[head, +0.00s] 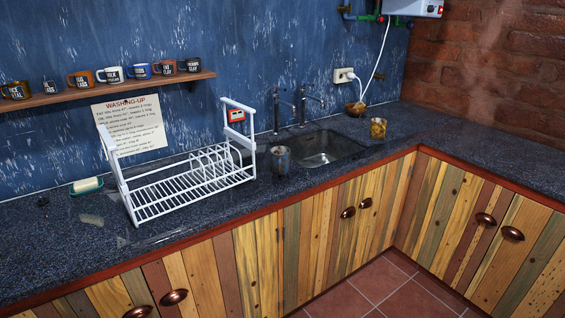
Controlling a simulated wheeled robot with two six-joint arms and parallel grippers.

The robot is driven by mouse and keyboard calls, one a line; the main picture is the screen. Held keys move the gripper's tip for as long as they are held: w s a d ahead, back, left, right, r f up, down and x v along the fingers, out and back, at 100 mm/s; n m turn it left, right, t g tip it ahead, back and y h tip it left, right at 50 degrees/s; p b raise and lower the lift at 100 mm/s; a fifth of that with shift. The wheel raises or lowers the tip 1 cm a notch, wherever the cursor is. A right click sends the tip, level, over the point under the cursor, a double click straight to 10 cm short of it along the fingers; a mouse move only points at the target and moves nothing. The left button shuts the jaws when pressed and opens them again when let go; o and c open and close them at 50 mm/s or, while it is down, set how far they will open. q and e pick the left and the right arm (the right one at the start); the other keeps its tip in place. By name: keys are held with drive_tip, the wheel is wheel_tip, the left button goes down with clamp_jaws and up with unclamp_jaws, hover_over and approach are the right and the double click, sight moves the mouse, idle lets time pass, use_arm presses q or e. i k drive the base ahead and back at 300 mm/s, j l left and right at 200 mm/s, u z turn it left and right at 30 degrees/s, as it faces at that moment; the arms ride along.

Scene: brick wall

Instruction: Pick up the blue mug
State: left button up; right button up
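A blue mug (139,71) with a whitish label stands on the wooden wall shelf (110,91), in the upper left of the head view. A white mug (111,75) stands to its left and a brown-orange mug (165,68) close to its right. Neither of my grippers shows in this view.
Below the shelf, a white dish rack (180,190) stands on the dark counter (60,240), beside a soap dish (87,186). The right counter is mostly clear.

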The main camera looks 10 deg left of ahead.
sight(280, 163)
drive_tip(key=u, duration=0.25)
drive_tip(key=i+l+u, duration=0.15)
drive_tip(key=u, duration=0.25)
drive_tip(key=i+l+u, duration=0.25)
drive_tip(key=u, duration=0.15)
drive_tip(key=i+l+u, duration=0.15)
drive_tip(key=l+u, duration=0.25)
drive_tip(key=i+l+u, duration=0.1)
drive_tip(key=l+u, duration=0.15)
drive_tip(key=u, duration=0.15)
